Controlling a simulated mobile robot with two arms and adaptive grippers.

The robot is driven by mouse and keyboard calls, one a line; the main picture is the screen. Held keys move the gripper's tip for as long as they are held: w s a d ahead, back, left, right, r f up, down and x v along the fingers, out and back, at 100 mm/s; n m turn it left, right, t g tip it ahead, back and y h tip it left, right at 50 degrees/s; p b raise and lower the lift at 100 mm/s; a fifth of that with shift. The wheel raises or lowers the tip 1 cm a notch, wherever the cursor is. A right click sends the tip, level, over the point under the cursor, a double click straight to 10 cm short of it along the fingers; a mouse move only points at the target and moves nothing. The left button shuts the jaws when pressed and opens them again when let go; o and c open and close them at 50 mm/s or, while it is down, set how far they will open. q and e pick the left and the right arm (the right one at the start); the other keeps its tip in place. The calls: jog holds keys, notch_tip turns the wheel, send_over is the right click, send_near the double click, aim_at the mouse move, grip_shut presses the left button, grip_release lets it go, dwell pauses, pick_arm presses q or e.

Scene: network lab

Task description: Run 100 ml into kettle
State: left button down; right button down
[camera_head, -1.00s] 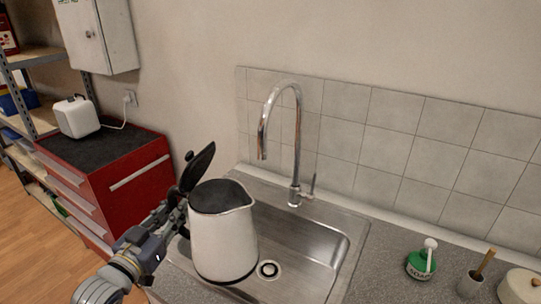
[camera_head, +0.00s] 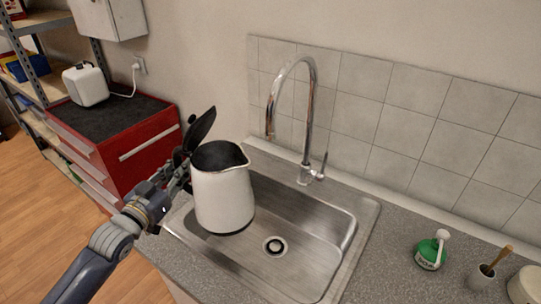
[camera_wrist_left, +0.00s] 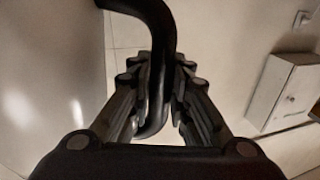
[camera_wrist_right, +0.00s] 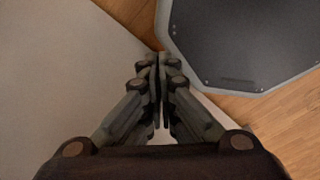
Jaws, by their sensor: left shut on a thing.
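The white kettle (camera_head: 224,200) has its black lid (camera_head: 200,130) open and stands upright over the left part of the sink (camera_head: 300,232). My left gripper (camera_head: 178,172) is shut on the kettle's black handle, which shows between the fingers in the left wrist view (camera_wrist_left: 158,90). The chrome tap (camera_head: 307,120) arches over the sink; its spout end (camera_head: 270,130) is to the right of the kettle's mouth and higher. The tap lever (camera_head: 322,167) is at the right of its base. No water stream is visible. My right gripper (camera_wrist_right: 160,65) has its fingers together, with nothing visible between them.
A green soap dispenser (camera_head: 431,251) and a brush in a grey cup (camera_head: 484,276) stand on the counter at right. A red drawer cabinet (camera_head: 135,150) with a white device (camera_head: 86,85) stands at left. The sink's drain (camera_head: 274,246) is uncovered.

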jog(key=shift+w+d, duration=0.3)
jog(key=shift+w, duration=0.05)
